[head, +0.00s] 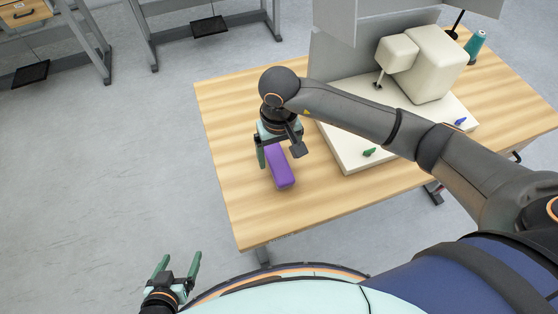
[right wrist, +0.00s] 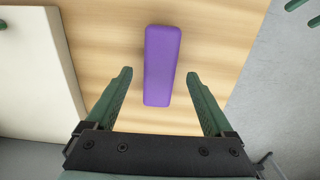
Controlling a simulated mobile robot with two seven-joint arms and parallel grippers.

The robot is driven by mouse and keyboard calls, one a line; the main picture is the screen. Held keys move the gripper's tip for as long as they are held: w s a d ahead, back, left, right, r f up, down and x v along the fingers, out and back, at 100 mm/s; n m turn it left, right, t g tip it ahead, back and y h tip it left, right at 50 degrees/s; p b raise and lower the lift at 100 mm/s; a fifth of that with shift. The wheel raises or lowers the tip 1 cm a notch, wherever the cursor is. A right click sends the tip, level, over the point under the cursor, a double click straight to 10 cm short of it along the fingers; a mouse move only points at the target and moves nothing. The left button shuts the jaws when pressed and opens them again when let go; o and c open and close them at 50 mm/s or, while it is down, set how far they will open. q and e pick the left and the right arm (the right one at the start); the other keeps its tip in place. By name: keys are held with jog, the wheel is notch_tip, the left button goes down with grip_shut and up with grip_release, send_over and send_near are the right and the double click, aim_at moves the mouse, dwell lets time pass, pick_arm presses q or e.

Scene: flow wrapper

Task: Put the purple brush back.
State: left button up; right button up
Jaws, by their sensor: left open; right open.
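The purple brush (head: 280,168), a plain purple block in these views, lies on the wooden table to the left of the white machine base. My right gripper (head: 276,158) is over its far end, pointing down. In the right wrist view the brush (right wrist: 162,65) lies between and ahead of the two open green fingers (right wrist: 160,90), with a gap on both sides. My left gripper (head: 180,262) is open and empty, low at the bottom left, off the table.
The machine base (head: 350,155) carries cream housings (head: 432,65), a green knob (head: 369,152) and a blue knob (head: 460,121). A teal spool (head: 475,42) stands at the back right. The table (head: 225,120) is bare left of the brush. Other desks stand behind.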

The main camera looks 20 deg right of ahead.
aim_at(279, 164)
notch_tip(279, 164, up, 8)
jog(key=shift+s, duration=0.1)
dwell(0.4)
